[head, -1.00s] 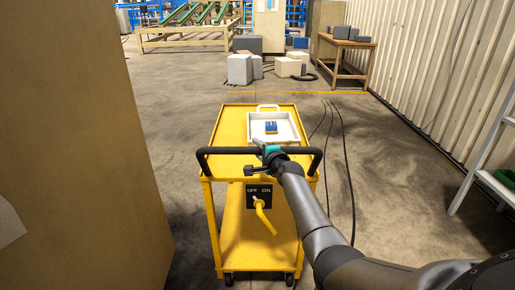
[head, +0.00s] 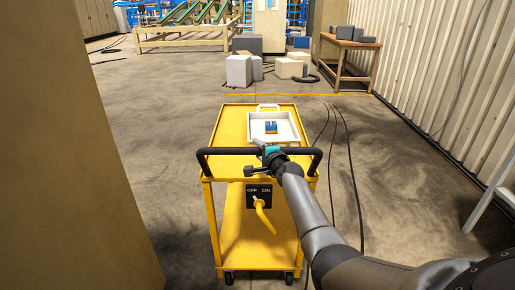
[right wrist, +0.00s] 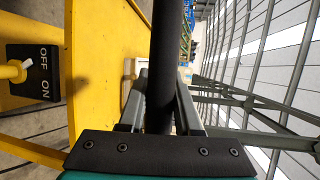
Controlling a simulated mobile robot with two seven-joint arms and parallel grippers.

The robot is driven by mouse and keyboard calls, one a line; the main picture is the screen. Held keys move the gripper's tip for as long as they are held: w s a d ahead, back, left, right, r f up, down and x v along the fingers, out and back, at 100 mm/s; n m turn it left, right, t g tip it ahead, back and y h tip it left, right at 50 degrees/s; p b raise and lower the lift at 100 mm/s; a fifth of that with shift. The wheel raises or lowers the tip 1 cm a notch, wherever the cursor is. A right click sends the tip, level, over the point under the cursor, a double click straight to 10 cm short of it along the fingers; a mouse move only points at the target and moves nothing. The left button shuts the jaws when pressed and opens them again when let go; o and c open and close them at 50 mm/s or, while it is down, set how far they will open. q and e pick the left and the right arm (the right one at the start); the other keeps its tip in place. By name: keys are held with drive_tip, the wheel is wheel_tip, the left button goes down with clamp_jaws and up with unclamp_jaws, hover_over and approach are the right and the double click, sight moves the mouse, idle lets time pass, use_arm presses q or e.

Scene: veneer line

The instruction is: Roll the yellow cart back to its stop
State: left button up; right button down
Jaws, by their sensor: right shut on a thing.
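The yellow cart (head: 232,134) stands upright in the middle of the head view, with a black push handle (head: 224,151) across its near end. My right gripper (head: 265,152) is shut on that handle, right of its middle. In the right wrist view the dark handle bar (right wrist: 164,60) runs between the fingers of the right gripper (right wrist: 158,105). On the cart's top lies a white tray (head: 291,137) with a small blue and yellow item (head: 270,127) in it. A black OFF/ON plate with a yellow lever (head: 263,217) is on the cart's near side. The left gripper is not in view.
A tall tan panel (head: 70,160) stands close on the left. A corrugated wall (head: 440,90) runs along the right, with a grey ladder-like frame (head: 490,188) near it. Dark cables (head: 350,165) lie right of the cart. Boxes (head: 239,70) and a wooden table (head: 348,60) stand ahead.

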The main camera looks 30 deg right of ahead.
drive_tip(key=shift+r, duration=0.1)
drive_tip(key=c, duration=0.6)
unclamp_jaws()
drive_tip(key=p+v, duration=0.6)
drive_tip(key=v, duration=0.9)
